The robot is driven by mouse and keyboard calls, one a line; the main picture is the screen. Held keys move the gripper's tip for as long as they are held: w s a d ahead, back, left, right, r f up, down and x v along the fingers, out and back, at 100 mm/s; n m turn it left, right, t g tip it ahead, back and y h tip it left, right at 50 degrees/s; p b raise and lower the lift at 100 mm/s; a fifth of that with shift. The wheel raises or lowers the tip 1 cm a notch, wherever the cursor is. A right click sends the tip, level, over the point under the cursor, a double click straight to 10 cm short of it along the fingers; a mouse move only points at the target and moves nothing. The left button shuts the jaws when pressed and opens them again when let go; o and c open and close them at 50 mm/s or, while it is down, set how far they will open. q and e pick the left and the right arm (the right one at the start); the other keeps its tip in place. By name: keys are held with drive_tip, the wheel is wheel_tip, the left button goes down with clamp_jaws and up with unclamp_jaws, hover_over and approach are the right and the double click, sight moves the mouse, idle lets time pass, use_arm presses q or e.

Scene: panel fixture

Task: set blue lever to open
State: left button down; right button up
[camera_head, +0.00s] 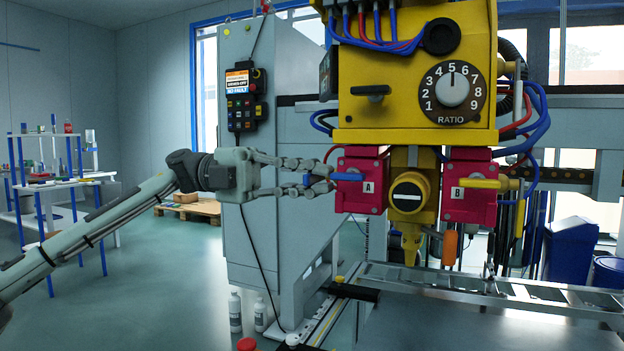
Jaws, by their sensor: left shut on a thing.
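The blue lever (347,176) sticks out to the left from the red block marked A (362,200), lying about level. My left gripper (326,178) comes in from the left, with its fingers above and below the lever and shut on it. The fingers cover part of the lever; some blue shows between them. A yellow lever (480,184) lies level across the red block marked B (469,206). My right gripper is not in view.
A yellow housing with a RATIO dial (452,89) hangs above the blocks, and a yellow nozzle (411,240) points down between them. Cables loop close by. A metal conveyor (480,290) runs below. A grey cabinet (265,240) stands behind my gripper.

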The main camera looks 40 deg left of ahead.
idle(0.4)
use_arm(q)
drive_tip(key=c, duration=1.5)
unclamp_jaws()
drive_tip(key=shift+c, duration=0.2)
drive_tip(key=v, duration=1.2)
